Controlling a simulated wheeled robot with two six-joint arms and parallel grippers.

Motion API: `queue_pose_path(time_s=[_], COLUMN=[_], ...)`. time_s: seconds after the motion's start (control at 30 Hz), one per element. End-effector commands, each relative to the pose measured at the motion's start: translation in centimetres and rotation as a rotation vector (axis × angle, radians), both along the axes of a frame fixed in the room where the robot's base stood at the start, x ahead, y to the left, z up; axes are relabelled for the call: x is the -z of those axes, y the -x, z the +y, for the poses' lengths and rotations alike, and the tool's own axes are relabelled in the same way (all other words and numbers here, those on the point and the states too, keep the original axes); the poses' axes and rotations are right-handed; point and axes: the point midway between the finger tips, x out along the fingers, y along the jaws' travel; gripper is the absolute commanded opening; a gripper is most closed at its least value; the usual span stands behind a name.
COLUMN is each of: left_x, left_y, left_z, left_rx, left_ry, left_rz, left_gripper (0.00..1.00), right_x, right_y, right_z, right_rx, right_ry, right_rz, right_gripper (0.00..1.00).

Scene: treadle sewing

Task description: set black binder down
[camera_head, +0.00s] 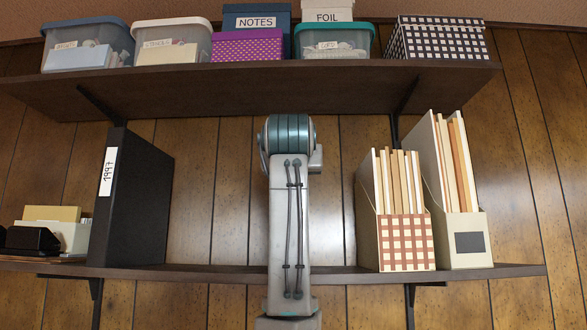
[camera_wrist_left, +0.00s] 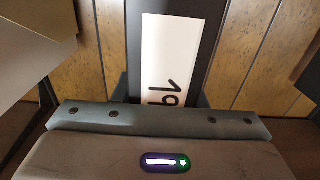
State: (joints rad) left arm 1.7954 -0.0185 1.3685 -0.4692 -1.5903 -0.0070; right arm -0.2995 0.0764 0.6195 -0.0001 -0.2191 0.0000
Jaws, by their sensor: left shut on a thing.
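The black binder (camera_wrist_left: 168,55) with a white label reading "19" and more that is hidden is in the left wrist view, standing between my left gripper's fingers. My left gripper (camera_wrist_left: 160,100) is shut on its label side. In the head view, my arm rises in the middle in front of the lower shelf (camera_head: 215,271) and hides that gripper and the binder. I cannot tell whether the binder's base touches the shelf. Another black binder (camera_head: 136,200), labelled "1997", stands upright at the shelf's left. My right gripper is not in view.
Right of my arm stand a checked file box (camera_head: 407,243) and a beige file box (camera_head: 465,245). A small box of cards (camera_head: 65,236) is at far left. The upper shelf (camera_head: 250,85) holds several bins. Bare shelf shows on both sides of my arm.

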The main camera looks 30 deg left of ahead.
Motion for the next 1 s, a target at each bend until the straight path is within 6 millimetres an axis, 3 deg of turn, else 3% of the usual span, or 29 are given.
queue_pose_path(time_s=[0.37, 0.4, 0.5, 0.83, 1.0], left_x=[0.4, 0.4, 0.4, -0.1, 0.4], left_y=[0.1, 0.0, 0.0, 0.0, 2.3], left_z=[0.0, 0.0, 0.0, 0.0, -1.2], left_rx=[0.001, 0.001, 0.001, 0.0, 0.003], left_ry=[0.0, 0.001, 0.001, 0.001, 0.001], left_rz=[-0.002, 0.002, 0.002, 0.002, -0.002], left_gripper=[0.0, 0.46, 0.6, 0.6, 0.6], right_x=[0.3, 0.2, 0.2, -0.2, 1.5], right_y=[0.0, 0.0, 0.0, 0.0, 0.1], right_z=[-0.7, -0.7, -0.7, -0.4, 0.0], right_rx=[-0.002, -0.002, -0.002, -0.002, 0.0], right_ry=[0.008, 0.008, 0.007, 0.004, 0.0], right_rz=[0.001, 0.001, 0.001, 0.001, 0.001], right_gripper=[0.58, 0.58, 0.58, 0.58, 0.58])
